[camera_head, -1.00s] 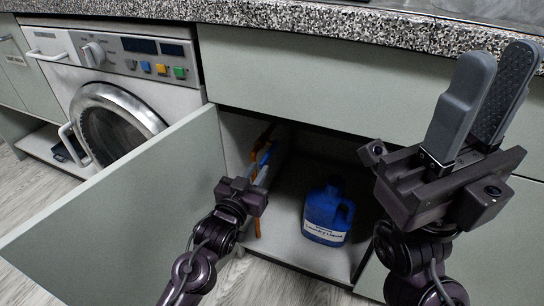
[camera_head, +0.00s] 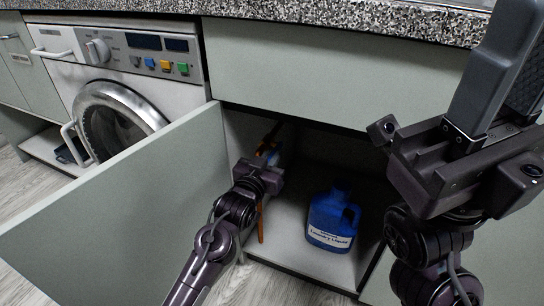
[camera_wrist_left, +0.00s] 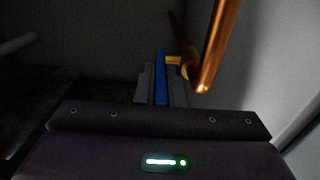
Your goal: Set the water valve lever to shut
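The water valve has a blue lever (camera_wrist_left: 160,72) and a yellow brass body (camera_wrist_left: 184,62) on a copper pipe (camera_wrist_left: 213,45). In the left wrist view the blue lever lies between the two grey fingers of my left gripper (camera_wrist_left: 161,88), with no clear gap on either side. In the head view my left gripper (camera_head: 262,172) reaches into the open cabinet, and its fingers and most of the valve are hidden or dark. My right gripper (camera_head: 508,85) points up at the right, empty, its fingers apart with one textured inner pad showing.
A blue laundry liquid jug (camera_head: 331,222) stands on the cabinet floor right of my left gripper. The open cabinet door (camera_head: 115,205) is on the left, beside a washing machine (camera_head: 118,85). A speckled countertop (camera_head: 340,17) runs above.

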